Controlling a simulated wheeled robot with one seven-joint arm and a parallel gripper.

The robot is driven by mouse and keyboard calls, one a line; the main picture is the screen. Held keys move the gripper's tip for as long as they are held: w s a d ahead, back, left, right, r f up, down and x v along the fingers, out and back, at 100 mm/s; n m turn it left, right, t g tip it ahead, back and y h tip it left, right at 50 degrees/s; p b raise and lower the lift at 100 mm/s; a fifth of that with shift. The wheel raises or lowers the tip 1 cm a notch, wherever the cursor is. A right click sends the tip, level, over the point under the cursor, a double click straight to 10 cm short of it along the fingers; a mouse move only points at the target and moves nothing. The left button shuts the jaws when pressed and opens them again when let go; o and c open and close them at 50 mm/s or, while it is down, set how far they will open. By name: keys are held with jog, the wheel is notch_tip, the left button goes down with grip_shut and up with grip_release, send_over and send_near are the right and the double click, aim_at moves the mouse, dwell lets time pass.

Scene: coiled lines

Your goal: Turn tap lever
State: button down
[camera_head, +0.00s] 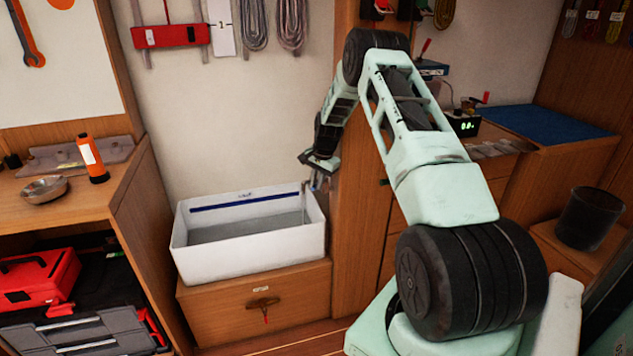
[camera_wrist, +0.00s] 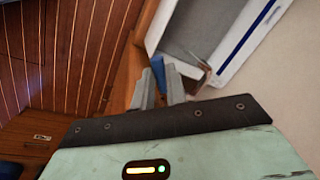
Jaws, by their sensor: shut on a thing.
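The tap (camera_head: 304,205) stands at the right end of the white basin (camera_head: 250,262), and only its thin metal spout shows in the head view. My gripper (camera_head: 316,180) is at the basin's right rim, above and beside the tap. In the wrist view my gripper (camera_wrist: 160,88) has its two grey fingers closed around a small blue piece, the tap lever (camera_wrist: 157,66). Most of the lever is hidden by the fingers. The metal of the tap (camera_wrist: 203,78) shows just right of the fingers, over the basin's edge.
A wooden cabinet wall rises right behind my gripper. A bench at the left holds an orange torch (camera_head: 92,158) and a metal bowl (camera_head: 45,189). A red toolbox (camera_head: 38,284) sits below it. A black bin (camera_head: 588,218) stands at the far right.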

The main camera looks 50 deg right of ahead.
jog(key=c, duration=1.4)
grip_release()
jog(key=shift+r, duration=0.1)
notch_tip(320, 180, up, 12)
jog(key=s+b, duration=0.1)
jog(key=s, duration=0.1)
jog(key=shift+s+d+f, duration=0.15)
jog(key=shift+f, duration=0.05)
